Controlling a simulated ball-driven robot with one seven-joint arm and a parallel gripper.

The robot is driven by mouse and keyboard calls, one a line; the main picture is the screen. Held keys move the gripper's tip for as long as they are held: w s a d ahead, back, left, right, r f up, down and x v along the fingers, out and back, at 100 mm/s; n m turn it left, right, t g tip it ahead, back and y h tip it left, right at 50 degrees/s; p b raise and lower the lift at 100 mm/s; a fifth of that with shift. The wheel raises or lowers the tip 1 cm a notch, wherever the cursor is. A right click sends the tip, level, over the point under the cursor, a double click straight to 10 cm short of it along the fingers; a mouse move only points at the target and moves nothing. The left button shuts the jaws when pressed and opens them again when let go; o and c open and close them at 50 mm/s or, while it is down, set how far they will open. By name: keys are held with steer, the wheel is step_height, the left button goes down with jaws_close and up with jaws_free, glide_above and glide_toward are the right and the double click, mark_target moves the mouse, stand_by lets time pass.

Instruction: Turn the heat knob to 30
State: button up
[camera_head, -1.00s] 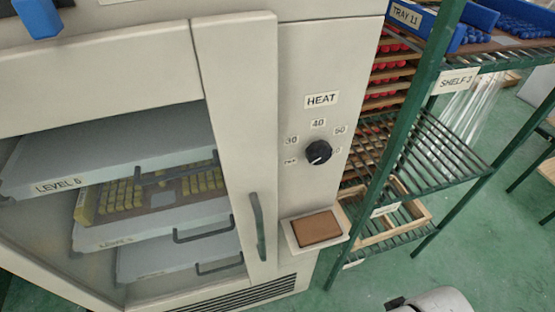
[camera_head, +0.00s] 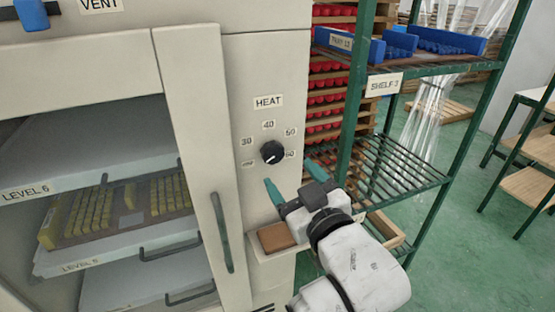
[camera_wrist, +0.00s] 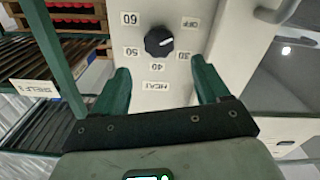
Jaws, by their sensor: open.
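The heat knob (camera_head: 271,152) is a round black dial on the cream cabinet's front panel. It also shows in the wrist view (camera_wrist: 159,41), upside down, with a small white mark that seems to face the OFF side; the exact setting is hard to read. The 30 label (camera_head: 246,142) is at the knob's upper left in the head view. It is at the lower right in the wrist view (camera_wrist: 183,56). My gripper (camera_head: 291,176) is open and empty, its green fingers spread in front of and below the knob, apart from it.
A brown pad on a small ledge (camera_head: 277,237) juts out below the knob. The cabinet door's dark handle (camera_head: 222,232) is to the left. A green rack (camera_head: 352,100) with blue trays stands close on the right.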

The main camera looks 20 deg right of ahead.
mark_target(276, 154)
steer(key=w+p, duration=0.1)
steer(key=w, duration=0.7)
steer(key=shift+w, duration=0.4)
steer(key=c, duration=1)
steer(key=shift+c, duration=0.2)
steer(key=shift+m, duration=0.3)
steer(key=m+b, duration=0.1)
steer(key=m, duration=0.4)
steer(key=shift+d+b, duration=0.1)
steer(key=shift+b, duration=0.2)
steer(key=m+b, duration=0.1)
steer(key=m, duration=0.5)
steer(key=shift+d, duration=0.1)
steer(key=shift+b, duration=0.3)
